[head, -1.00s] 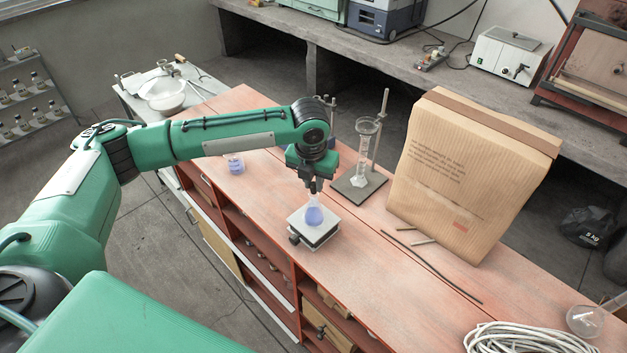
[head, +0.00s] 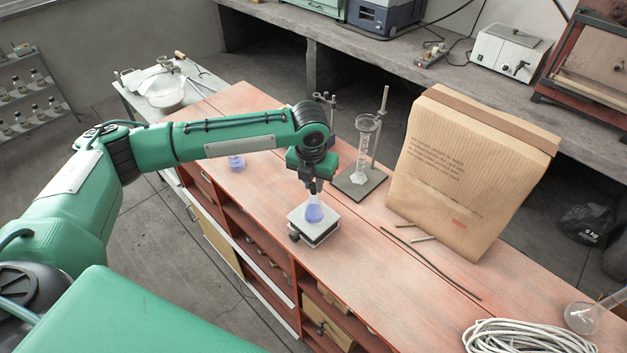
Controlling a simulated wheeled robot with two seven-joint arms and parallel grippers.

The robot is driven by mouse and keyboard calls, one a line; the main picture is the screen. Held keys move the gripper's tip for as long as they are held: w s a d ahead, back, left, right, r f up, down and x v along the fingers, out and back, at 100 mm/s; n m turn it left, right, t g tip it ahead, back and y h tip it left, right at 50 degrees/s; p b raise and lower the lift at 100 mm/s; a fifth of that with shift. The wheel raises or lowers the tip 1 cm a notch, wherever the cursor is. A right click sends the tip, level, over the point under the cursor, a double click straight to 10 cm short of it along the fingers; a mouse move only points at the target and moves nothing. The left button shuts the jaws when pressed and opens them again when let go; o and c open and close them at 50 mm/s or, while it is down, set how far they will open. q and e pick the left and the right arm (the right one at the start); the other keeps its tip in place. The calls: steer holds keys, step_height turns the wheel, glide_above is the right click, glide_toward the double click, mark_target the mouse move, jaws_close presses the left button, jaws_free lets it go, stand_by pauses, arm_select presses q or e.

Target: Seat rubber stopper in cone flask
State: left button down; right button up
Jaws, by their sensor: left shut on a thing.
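A cone flask (head: 314,211) with blue-violet liquid stands upright on a small square platform (head: 322,231) on the red-topped bench. My left gripper (head: 313,188) points down right over the flask's mouth. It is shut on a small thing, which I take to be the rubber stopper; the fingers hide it. I cannot tell whether the stopper touches the flask's neck. A second vessel with blue liquid (head: 236,162) stands farther back on the bench, partly behind my left forearm. My right gripper is not in view.
A stand with a glass cylinder (head: 364,150) is behind the flask. A large brown paper bag (head: 465,180) stands to the right. Dark rods (head: 430,262), coiled cable (head: 515,338) and a round flask (head: 583,317) lie front right. The bench between platform and rods is clear.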

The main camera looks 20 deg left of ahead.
mark_target(313, 185)
arm_select(q)
steer(key=shift+f+p, duration=0.15)
steer(key=shift+p, duration=0.15)
steer(key=c, duration=1.3)
jaws_free()
steer(key=shift+o, duration=0.6)
steer(key=o, duration=0.3)
step_height(313, 185, up, 7)
steer(key=p, duration=0.7)
